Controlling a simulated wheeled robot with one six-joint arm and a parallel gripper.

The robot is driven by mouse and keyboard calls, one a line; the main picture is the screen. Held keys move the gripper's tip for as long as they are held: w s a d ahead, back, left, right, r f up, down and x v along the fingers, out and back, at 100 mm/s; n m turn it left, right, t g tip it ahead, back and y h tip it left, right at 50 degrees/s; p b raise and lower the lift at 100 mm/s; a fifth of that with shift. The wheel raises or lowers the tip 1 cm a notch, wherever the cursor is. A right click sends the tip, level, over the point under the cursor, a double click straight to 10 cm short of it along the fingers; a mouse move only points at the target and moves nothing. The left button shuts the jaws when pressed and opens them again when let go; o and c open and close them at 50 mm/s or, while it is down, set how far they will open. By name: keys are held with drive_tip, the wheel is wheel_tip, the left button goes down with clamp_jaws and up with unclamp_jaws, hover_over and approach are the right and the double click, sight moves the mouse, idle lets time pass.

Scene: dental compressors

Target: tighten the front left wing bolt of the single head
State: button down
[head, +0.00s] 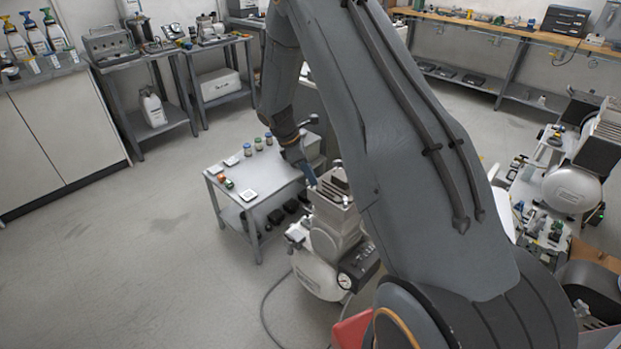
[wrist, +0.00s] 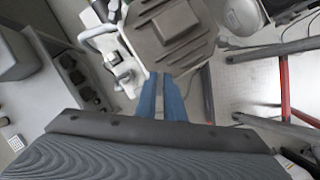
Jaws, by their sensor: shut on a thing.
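The single head (head: 334,188) is a grey-beige ribbed block on top of a compressor with a pale tank (head: 318,275). In the wrist view the head (wrist: 172,30) shows from above, with raised ribs on its cover. My gripper (head: 310,180) reaches down to the head's left side in the head view. Its two blue fingers (wrist: 163,85) meet the cover's near edge in the wrist view. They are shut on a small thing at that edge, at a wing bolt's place. The fingers hide the bolt, so its seating cannot be seen.
Another compressor (head: 572,188) stands at the right. Open floor (head: 130,250) lies to the left.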

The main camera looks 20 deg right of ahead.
drive_tip(key=shift+m, duration=0.6)
drive_tip(key=shift+g+b, duration=0.3)
drive_tip(key=c, duration=1.9)
unclamp_jaws()
drive_tip(key=shift+o, duration=0.2)
drive_tip(key=b+v, duration=0.1)
drive_tip(key=v, duration=0.6)
drive_tip(key=shift+r+b, duration=0.35)
drive_tip(key=shift+b, duration=0.05)
drive_tip(key=shift+a, duration=0.15)
